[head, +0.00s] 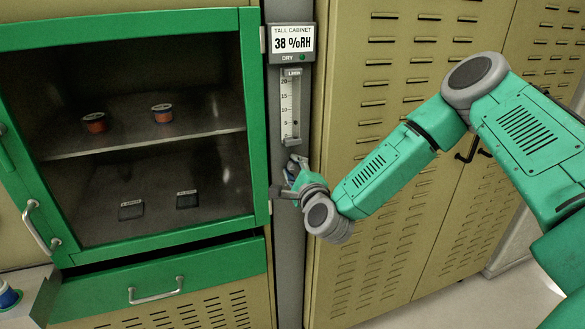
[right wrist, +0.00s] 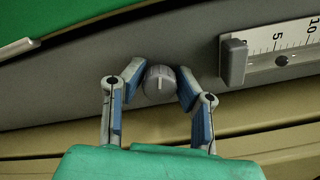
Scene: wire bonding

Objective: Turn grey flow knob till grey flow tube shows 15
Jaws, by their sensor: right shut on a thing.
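The grey flow tube (head: 290,106) is a white scale marked 5 to 20 on the grey post, under the humidity display. Its dark float sits near the 5 mark; the tube also shows in the right wrist view (right wrist: 295,48), float near the 5. The grey flow knob (right wrist: 159,86) is round with a pale pointer line, on the post beyond the tube's low end. My right gripper (right wrist: 160,80) has its blue-padded fingers closed on both sides of the knob. In the head view the right gripper (head: 291,175) hides the knob. My left gripper is not in view.
A green-framed glass cabinet (head: 256,130) with small containers on its shelves stands left of the post. A drawer with a handle (head: 155,291) is below it. A tan louvred cabinet (head: 345,90) stands right of the post, behind my right arm. The display (head: 292,43) reads 38 %RH.

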